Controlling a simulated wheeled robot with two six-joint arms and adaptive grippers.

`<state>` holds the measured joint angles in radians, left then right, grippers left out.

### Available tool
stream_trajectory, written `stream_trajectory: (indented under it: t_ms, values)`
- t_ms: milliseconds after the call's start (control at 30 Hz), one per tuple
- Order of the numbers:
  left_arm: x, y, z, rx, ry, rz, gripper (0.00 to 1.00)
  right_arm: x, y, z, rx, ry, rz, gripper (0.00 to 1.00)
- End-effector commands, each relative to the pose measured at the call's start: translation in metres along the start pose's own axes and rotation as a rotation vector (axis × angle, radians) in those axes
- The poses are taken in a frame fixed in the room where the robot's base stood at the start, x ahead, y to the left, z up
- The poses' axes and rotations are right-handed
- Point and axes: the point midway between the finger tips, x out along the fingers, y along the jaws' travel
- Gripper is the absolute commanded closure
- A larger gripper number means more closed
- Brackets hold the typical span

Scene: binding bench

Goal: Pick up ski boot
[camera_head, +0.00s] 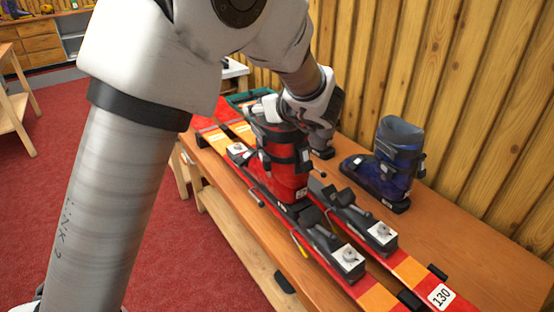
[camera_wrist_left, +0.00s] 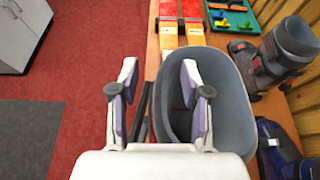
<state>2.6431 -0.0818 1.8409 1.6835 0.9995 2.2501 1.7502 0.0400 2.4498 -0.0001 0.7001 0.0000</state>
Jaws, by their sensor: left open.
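A red ski boot (camera_head: 285,178) with dark buckles stands upright on the binding of the near ski (camera_head: 375,297). Its open grey cuff shows in the left wrist view (camera_wrist_left: 236,110). My left gripper (camera_wrist_left: 161,82) is open at the boot's top. In the left wrist view, its right finger is over or inside the cuff opening, and its left finger is outside, left of the cuff. I cannot tell whether either finger touches the boot. In the head view the gripper and wrist partly hide the boot's top. My right gripper is not in view.
A blue boot (camera_head: 388,165) stands on the wooden bench (camera_head: 455,255) by the plank wall. A dark grey boot (camera_wrist_left: 285,55) stands near the red one. A second ski (camera_head: 410,270) lies alongside. A green tray (camera_wrist_left: 240,28) with small items is at the far end.

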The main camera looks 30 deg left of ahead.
Motion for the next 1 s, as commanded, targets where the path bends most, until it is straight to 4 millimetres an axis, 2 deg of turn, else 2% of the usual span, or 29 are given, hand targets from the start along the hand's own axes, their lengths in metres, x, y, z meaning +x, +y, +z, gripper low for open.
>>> stream_trajectory:
  t_ms: [67, 133, 200, 233, 733, 867, 1000]
  values:
    - [0.000, 0.000, 0.000, 0.000, -0.001, 0.000, 0.53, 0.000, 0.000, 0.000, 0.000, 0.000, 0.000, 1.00]
    - [0.000, 0.000, 0.000, 0.001, -0.001, 0.000, 0.71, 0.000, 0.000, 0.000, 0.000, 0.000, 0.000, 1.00]
    - [-0.001, 0.000, 0.000, 0.001, -0.001, 0.000, 0.96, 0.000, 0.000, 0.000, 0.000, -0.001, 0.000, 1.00]
    - [-0.001, 0.000, 0.000, 0.001, -0.001, 0.000, 1.00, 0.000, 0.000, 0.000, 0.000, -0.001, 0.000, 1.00]
    - [-0.003, -0.001, 0.006, -0.001, -0.004, -0.001, 1.00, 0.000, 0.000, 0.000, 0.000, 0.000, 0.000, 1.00]
    - [-0.008, -0.001, 0.018, -0.003, -0.005, -0.002, 1.00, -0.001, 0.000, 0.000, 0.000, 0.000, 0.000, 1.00]
    - [-0.018, -0.001, 0.042, -0.005, -0.006, -0.002, 1.00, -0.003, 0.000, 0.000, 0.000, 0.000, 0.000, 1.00]
